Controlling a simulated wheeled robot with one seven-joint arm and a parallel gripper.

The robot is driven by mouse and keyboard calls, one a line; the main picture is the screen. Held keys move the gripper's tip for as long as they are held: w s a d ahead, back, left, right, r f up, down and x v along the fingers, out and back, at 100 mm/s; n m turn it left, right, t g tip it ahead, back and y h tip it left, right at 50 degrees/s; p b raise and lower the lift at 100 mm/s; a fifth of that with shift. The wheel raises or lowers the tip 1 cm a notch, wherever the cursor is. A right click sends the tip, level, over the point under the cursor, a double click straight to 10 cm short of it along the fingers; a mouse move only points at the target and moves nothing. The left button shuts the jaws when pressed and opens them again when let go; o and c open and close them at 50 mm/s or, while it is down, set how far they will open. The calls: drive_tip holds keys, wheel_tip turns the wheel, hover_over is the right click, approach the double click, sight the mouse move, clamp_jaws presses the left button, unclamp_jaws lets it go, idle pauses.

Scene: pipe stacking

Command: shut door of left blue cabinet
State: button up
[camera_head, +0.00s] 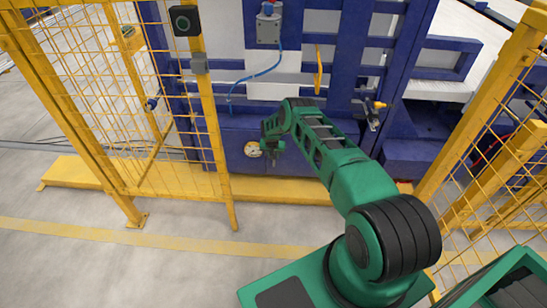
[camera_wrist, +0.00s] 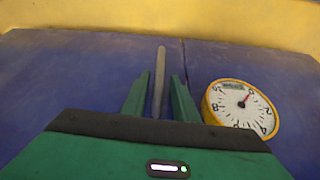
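The left blue cabinet (camera_head: 222,135) stands low behind the yellow base rail, and its blue face (camera_wrist: 60,85) fills most of the wrist view. A thin dark seam runs up the face right of my gripper's fingers. A grey bar-like handle (camera_wrist: 161,60) stands out from the face. My gripper (camera_wrist: 161,75) is at the handle, with one green finger on each side of it and narrow gaps visible. In the head view my gripper (camera_head: 270,140) is in front of the cabinet, and the handle cannot be made out. How far the door stands open cannot be told.
A round yellow-rimmed gauge (camera_wrist: 241,105) is just right of my gripper; it also shows in the head view (camera_head: 252,149). Yellow mesh fencing (camera_head: 110,100) stands on the left and more (camera_head: 500,170) on the right. A yellow base rail (camera_head: 280,190) crosses in front.

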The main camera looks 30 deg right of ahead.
drive_tip(key=shift+w+r, duration=0.1)
drive_tip(key=shift+r, duration=0.1)
drive_tip(key=v, duration=1)
drive_tip(key=shift+s, duration=0.2)
drive_tip(key=shift+a+r, duration=0.1)
